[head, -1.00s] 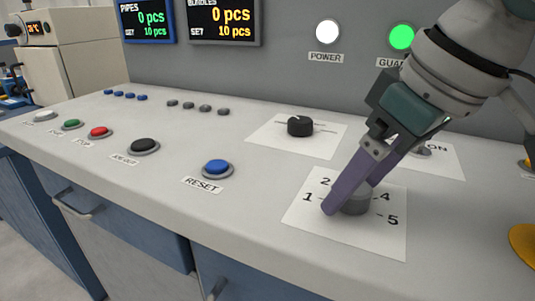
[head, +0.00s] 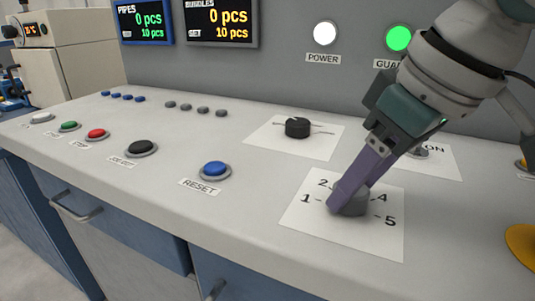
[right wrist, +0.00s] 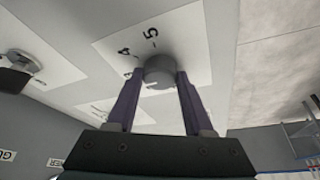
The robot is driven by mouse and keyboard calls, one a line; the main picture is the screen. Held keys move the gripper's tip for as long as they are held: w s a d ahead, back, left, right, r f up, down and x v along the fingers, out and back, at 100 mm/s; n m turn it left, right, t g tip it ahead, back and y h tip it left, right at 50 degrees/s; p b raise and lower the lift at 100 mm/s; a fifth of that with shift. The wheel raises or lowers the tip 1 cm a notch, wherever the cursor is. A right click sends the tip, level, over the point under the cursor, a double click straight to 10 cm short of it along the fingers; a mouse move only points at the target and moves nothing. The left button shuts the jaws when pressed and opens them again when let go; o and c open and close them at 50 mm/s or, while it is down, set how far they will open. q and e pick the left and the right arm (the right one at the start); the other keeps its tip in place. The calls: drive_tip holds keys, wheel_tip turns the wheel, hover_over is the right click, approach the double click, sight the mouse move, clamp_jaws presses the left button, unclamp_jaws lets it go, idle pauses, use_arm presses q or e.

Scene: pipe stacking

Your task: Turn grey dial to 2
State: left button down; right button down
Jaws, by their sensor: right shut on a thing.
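The grey dial (head: 354,207) sits on a white card (head: 310,232) on the console top. The numbers 1, 2, 4 and 5 show around it in the head view; the fingers cover the rest. My right gripper (head: 345,202) is shut on the grey dial. In the right wrist view, its two purple fingers (right wrist: 157,80) lie on either side of the dial (right wrist: 160,68). The dial's pointer direction cannot be read. My left gripper is not in view.
A black dial (head: 297,128) stands on another card behind. A blue RESET button (head: 215,169) is to the left, with black (head: 141,148) and red (head: 96,133) buttons farther left. Another knob (head: 420,151) by an ON label is partly behind my right arm. A yellow part (head: 522,245) is at the right edge.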

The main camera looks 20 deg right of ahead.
drive_tip(key=shift+r+p, duration=0.15)
drive_tip(key=shift+p, duration=0.4)
drive_tip(key=n+p, duration=0.2)
drive_tip(key=p, duration=0.1)
drive_tip(key=n+g+y+p, duration=0.1)
drive_tip(key=n+p, duration=0.1)
drive_tip(key=p, duration=0.2)
drive_tip(key=shift+d+r+n+y, duration=0.15)
drive_tip(key=shift+n+y, duration=0.15)
drive_tip(key=shift+n, duration=0.1)
drive_tip(key=shift+w+n+y+p, duration=0.15)
drive_tip(key=shift+n+y+p, duration=0.25)
drive_tip(key=shift+n+p, duration=0.55)
drive_tip(key=shift+f+n+g, duration=0.15)
drive_tip(key=shift+n+g, duration=0.2)
drive_tip(key=shift+n, duration=0.45)
drive_tip(key=shift+f+n+g, duration=0.15)
drive_tip(key=shift+n+g, duration=0.2)
drive_tip(key=shift+n, duration=0.4)
drive_tip(key=shift+y, duration=0.3)
drive_tip(key=shift+c, duration=1.4)
unclamp_jaws()
drive_tip(key=shift+d, duration=0.1)
drive_tip(key=p+v, duration=0.1)
drive_tip(key=v, duration=0.9)
